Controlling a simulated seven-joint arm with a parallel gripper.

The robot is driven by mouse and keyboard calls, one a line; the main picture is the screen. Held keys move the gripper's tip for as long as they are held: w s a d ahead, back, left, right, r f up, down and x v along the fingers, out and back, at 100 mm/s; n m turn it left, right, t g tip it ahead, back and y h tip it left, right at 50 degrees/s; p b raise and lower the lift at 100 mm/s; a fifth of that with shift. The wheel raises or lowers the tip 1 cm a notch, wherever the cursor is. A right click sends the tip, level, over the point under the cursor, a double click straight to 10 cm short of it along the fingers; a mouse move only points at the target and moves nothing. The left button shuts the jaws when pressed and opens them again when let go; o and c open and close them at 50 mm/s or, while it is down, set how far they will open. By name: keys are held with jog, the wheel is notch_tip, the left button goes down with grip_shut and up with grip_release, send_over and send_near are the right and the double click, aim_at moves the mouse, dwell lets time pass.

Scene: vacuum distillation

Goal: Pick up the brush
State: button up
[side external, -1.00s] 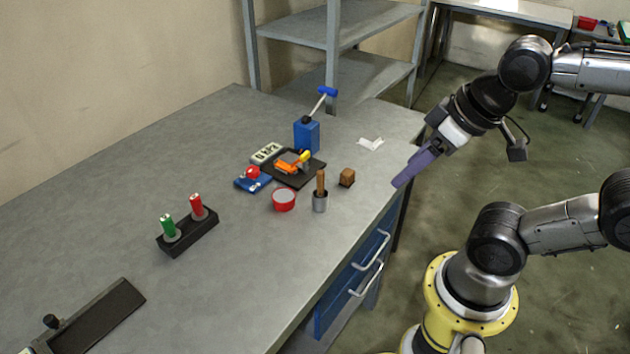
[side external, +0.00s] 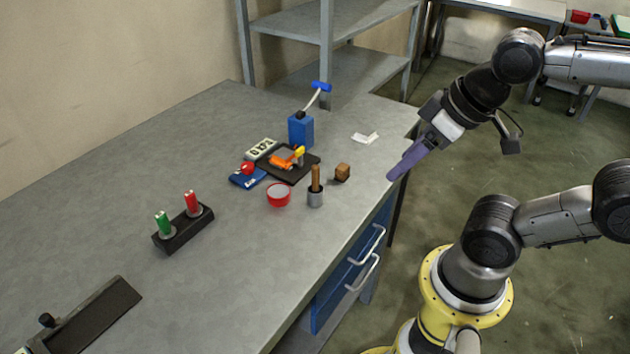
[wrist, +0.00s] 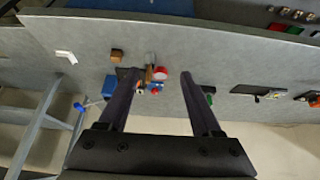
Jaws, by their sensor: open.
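A brown wooden handle (side external: 316,178), which looks like the brush, stands upright in a small grey cup (side external: 315,199) near the table's right edge. Its lower end is hidden in the cup. In the wrist view the handle (wrist: 149,73) and cup (wrist: 151,58) show between the fingertips, farther off. My gripper (side external: 392,175) has purple fingers and is at the table's right edge, to the right of the cup and apart from it. It is open, and in the wrist view the fingers (wrist: 158,76) are wide apart with nothing held.
A brown block (side external: 342,173) and a red dish (side external: 278,195) stand close on either side of the cup. Behind are a black plate (side external: 298,174) with orange parts and a blue box (side external: 301,132) with a blue-topped stick. A rack (side external: 183,232) holds red and green cylinders.

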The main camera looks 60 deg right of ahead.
jog(key=shift+c, duration=0.2)
jog(key=w+r+n+g, duration=0.1)
jog(key=w+r+n, duration=0.35)
jog(key=n, duration=0.65)
jog(key=n+g, duration=0.5)
jog(key=n, duration=0.2)
send_over(315, 166)
notch_tip(315, 166, down, 11)
jog(key=shift+f, duration=0.2)
jog(key=shift+s+f, duration=0.1)
jog(key=shift+f, duration=2.95)
grip_shut()
